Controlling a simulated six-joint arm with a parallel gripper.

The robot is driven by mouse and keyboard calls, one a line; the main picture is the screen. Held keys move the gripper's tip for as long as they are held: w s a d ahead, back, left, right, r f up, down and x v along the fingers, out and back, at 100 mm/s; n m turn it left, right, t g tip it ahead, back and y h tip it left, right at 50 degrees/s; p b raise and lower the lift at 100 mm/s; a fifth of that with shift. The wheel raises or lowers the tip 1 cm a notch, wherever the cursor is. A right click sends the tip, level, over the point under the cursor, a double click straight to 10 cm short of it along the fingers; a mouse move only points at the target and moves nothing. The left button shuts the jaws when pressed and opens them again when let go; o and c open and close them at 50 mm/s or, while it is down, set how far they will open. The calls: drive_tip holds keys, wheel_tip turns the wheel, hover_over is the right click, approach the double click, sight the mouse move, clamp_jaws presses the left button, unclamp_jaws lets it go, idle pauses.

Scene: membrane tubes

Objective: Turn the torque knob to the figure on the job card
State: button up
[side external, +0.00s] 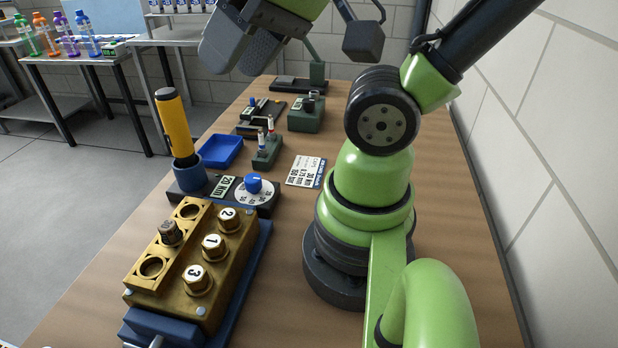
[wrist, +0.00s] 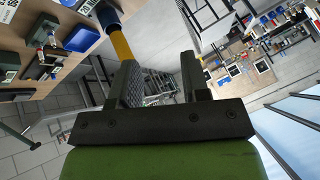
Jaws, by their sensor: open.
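The torque knob (side external: 253,183) is a small blue knob on a white dial with printed figures, set in a dark base on the bench. A small display (side external: 223,186) reading about "20 Nm" sits left of it; the reading is hard to make out. The job card (side external: 306,171) lies flat to the right of the dial, with lines of small print. A yellow-handled tool (side external: 174,125) stands upright in a blue cup on the same base. My gripper (side external: 245,50) is high above the far part of the bench, away from the knob. In the wrist view my gripper (wrist: 165,80) is open and empty.
A brass block (side external: 190,265) with numbered caps 1, 2 and 3 stands in front of the knob. A blue tray (side external: 220,151) and green fixtures (side external: 267,150) lie behind it. The wall bounds the right side. Bare bench lies around the card.

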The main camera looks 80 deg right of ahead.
drive_tip(key=o, duration=0.3)
drive_tip(key=shift+o, duration=0.2)
drive_tip(key=n+g+h, duration=0.2)
drive_tip(key=n+g, duration=0.4)
drive_tip(key=g, duration=0.1)
hover_over(252, 178)
wheel_tip(252, 178, down, 16)
wheel_tip(252, 178, down, 10)
drive_tip(key=shift+f, duration=0.2)
drive_tip(key=c, duration=0.9)
